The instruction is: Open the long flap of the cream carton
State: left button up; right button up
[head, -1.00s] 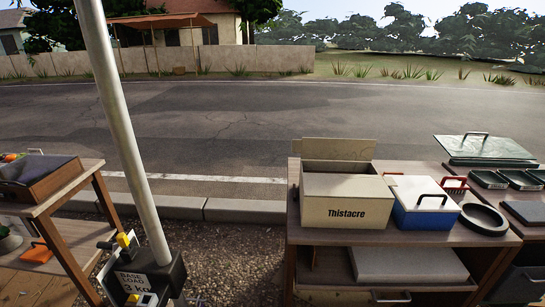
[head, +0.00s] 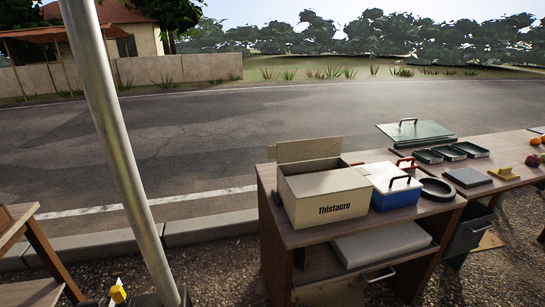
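The cream carton (head: 330,209), marked "Thistacre", stands upright on the wooden table on the right side of the head view. One long flap (head: 309,149) stands raised along its far side. A narrow opening shows just in front of that flap. The near long flap (head: 327,182) appears to lie flat over the near part of the top. What is inside the carton cannot be made out. Neither of my grippers is in view.
Green trays (head: 451,153) and a grey slab (head: 467,177) are farther right. A pale pole (head: 117,140) rises at left.

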aim_at(310, 185)
jog(key=l+z, duration=0.25)
jog(key=l, duration=0.35)
jog(key=i+l+z, duration=0.2)
jog(key=i+z, duration=0.6)
jog(key=i, duration=0.2)
jog(key=i+j+z, duration=0.1)
jog(key=i+j, duration=0.05)
jog(key=j, duration=0.1)
